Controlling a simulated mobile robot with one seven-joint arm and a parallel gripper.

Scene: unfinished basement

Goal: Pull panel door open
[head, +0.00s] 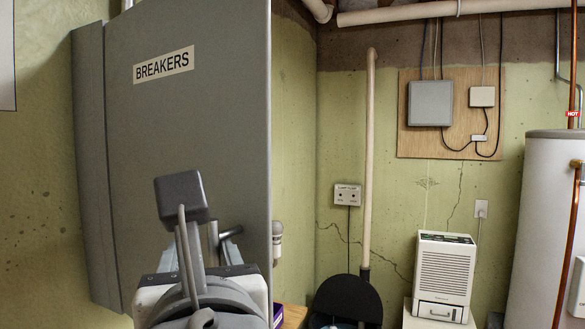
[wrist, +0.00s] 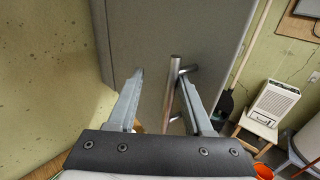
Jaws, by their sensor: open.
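The grey panel door (head: 190,120) carries a "BREAKERS" label (head: 164,65) and fills the left of the head view. It also fills the middle of the wrist view (wrist: 150,45). I cannot tell for sure whether it stands ajar. Its metal bar handle (wrist: 173,85) stands off the face on a short post. My gripper (wrist: 161,75) is open in front of the door. The handle bar lies between the two fingers, closer to the right one; contact is not clear. In the head view, my wrist hides most of the handle and the fingers.
A greenish wall (head: 40,180) lies left of the panel. To the right are a white dehumidifier (head: 443,275) on a stool, a black lidded basin (head: 347,298) and a white water tank (head: 545,220). A red bucket (wrist: 263,170) shows low in the wrist view.

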